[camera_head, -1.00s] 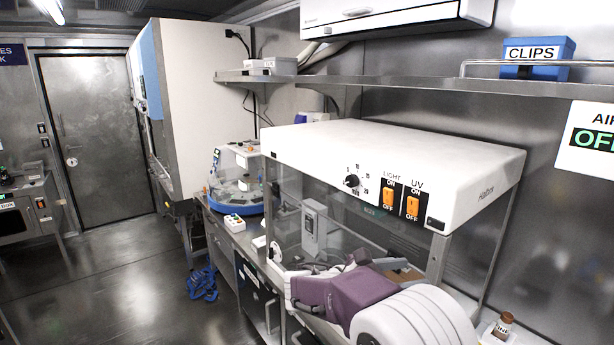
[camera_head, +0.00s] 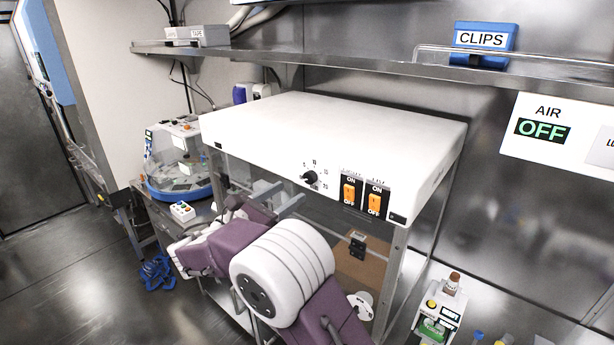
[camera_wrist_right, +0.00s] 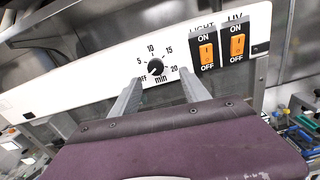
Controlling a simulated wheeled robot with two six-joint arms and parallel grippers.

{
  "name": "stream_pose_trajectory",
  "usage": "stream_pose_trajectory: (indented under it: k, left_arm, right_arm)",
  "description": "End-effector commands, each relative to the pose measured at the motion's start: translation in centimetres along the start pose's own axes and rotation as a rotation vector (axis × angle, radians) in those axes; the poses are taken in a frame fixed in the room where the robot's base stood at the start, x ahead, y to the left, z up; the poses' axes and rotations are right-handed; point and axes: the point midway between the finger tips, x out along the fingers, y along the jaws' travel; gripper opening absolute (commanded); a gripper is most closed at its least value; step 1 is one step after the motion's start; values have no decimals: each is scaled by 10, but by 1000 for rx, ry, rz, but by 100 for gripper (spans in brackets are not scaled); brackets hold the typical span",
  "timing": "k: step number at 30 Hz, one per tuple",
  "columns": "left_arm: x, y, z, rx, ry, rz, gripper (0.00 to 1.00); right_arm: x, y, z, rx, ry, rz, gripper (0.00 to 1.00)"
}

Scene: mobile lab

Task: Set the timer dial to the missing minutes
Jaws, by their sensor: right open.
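The timer dial (camera_head: 309,177) is a small black knob on the white front panel of the cabinet hood (camera_head: 330,125). In the right wrist view the dial (camera_wrist_right: 156,67) sits inside a printed minute scale with 5, 10, 15 and 20 around it. I cannot tell exactly where its pointer stands. My right gripper (camera_head: 287,193) is open and empty, just below and in front of the dial. In the right wrist view its two grey fingers (camera_wrist_right: 161,78) point at the panel, with the dial between and slightly beyond their tips. My left gripper is not in view.
Orange LIGHT (camera_head: 349,193) and UV (camera_head: 374,204) switches sit right of the dial. A steel shelf (camera_head: 370,63) with a blue CLIPS box (camera_head: 484,42) runs above. A blue-based centrifuge-like machine (camera_head: 178,160) stands left. A wall sign (camera_head: 543,130) reads AIR OFF.

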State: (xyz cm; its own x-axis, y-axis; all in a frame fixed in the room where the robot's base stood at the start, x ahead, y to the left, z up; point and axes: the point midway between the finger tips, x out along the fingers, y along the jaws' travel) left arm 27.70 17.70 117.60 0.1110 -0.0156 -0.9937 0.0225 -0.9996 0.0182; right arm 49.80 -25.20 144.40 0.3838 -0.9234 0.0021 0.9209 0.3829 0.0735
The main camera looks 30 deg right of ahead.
Motion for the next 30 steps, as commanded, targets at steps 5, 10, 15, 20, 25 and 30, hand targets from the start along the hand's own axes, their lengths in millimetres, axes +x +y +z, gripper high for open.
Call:
stream_pose_trajectory:
  k: [5, 10, 15, 20, 25, 30]
  left_arm:
    - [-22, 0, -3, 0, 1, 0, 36]
    - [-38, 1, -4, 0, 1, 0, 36]
    - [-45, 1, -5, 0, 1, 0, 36]
    - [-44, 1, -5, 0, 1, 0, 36]
    - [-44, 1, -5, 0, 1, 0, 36]
    - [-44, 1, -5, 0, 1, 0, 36]
  right_arm:
    - [34, -1, 6, -3, -1, -6, 54]
    - [68, -1, 5, -3, 1, -5, 54]
    - [85, -1, 2, -2, 0, -2, 54]
    - [87, 0, 0, 0, 0, -1, 54]
    - [87, 0, 0, 0, 0, -1, 37]
    - [87, 0, 0, 0, -1, 0, 0]
